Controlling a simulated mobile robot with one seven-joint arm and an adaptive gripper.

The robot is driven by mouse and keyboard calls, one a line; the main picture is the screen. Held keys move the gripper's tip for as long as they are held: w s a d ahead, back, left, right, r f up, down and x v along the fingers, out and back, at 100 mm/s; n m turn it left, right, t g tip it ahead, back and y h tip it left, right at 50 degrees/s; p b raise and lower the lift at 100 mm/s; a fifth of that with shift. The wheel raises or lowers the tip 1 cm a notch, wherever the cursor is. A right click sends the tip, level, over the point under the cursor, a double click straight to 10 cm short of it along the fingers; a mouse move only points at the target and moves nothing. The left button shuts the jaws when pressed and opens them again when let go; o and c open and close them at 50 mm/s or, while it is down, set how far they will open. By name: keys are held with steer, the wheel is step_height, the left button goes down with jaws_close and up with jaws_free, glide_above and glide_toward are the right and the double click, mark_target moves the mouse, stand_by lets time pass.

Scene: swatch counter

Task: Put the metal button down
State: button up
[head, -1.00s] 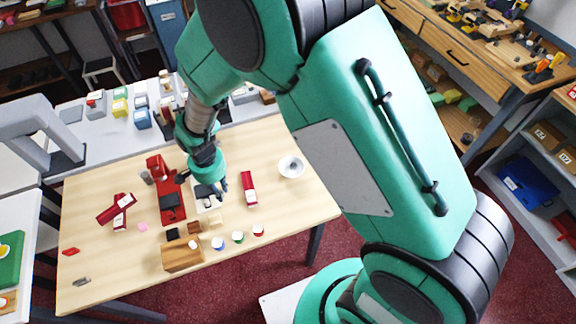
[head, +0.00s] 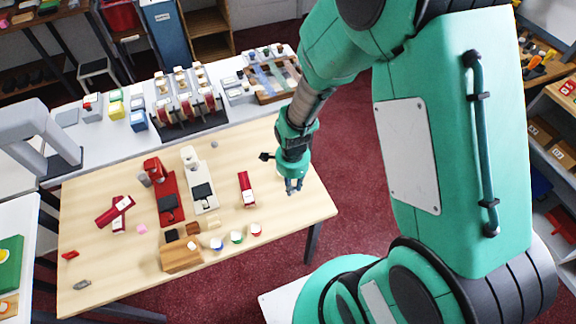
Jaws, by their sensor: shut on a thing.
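My gripper (head: 293,190) is over the right part of the wooden table (head: 325,208), pointing down, to the right of a red-and-white stapler-like tool (head: 246,189). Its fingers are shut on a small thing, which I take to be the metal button. The button is too small and too covered by the fingers to make out. I cannot tell how high the fingertips are above the table. The white dish on this side of the table is hidden behind my gripper and wrist.
A white press (head: 201,182) and a red press (head: 166,190) stand mid-table. A wooden block (head: 181,256) and several small round tubs, one green-sided (head: 237,237), line the front. Crossed red tools (head: 117,212) lie left. Bare tabletop lies right of the tubs.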

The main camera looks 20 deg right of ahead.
steer(key=shift+s+d+f+m, duration=0.1)
steer(key=shift+s+d+m, duration=0.3)
steer(key=shift+s+d, duration=0.3)
steer(key=shift+s+d+m, duration=0.4)
steer(key=shift+s+d, duration=0.05)
steer(key=shift+d, duration=0.4)
steer(key=w, duration=0.5)
steer(key=w+d+f+b, duration=0.1)
steer(key=w, duration=1)
steer(key=shift+d+f+b, duration=0.25)
steer(key=shift+d+b, duration=0.05)
steer(key=shift+b, duration=0.05)
steer(key=shift+f+b, duration=0.4)
steer(key=shift+f, duration=1.35)
steer(key=shift+f, duration=0.15)
steer(key=o, duration=0.5)
steer(key=shift+c, duration=0.2)
